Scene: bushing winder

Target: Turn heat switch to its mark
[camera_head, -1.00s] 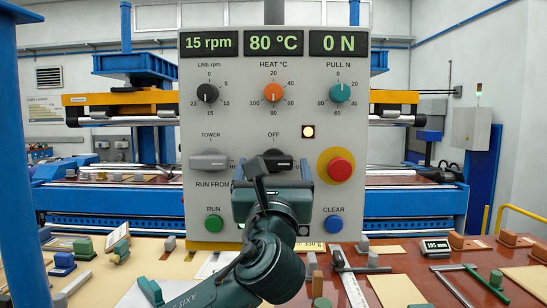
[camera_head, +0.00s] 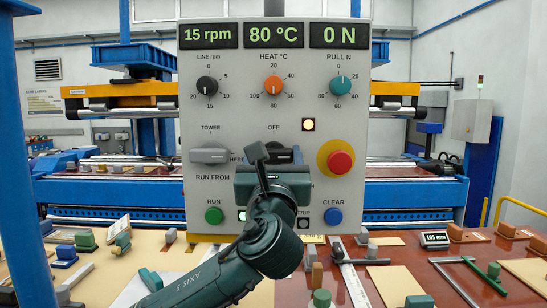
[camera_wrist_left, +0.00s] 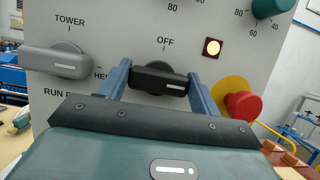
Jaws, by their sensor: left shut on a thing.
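The heat switch is a black bar-shaped knob (camera_head: 286,154) under the OFF label on the grey control panel (camera_head: 330,240). In the left wrist view the black knob (camera_wrist_left: 158,79) lies nearly level, between the two blue fingers of my left gripper (camera_wrist_left: 160,82). In the head view my left gripper (camera_head: 274,165) is in front of the panel, shut on the knob. The gripper and wrist hide the lower part of the knob and the labels below it, so I cannot see its mark clearly. My right gripper is not in view.
A grey TOWER switch (camera_head: 210,155) sits just left of the black knob. A red emergency button (camera_head: 341,163) is to the right. Green RUN (camera_head: 214,215) and blue CLEAR (camera_head: 333,217) buttons are below. The display reads 80 °C (camera_head: 273,36). Several small parts lie on the table.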

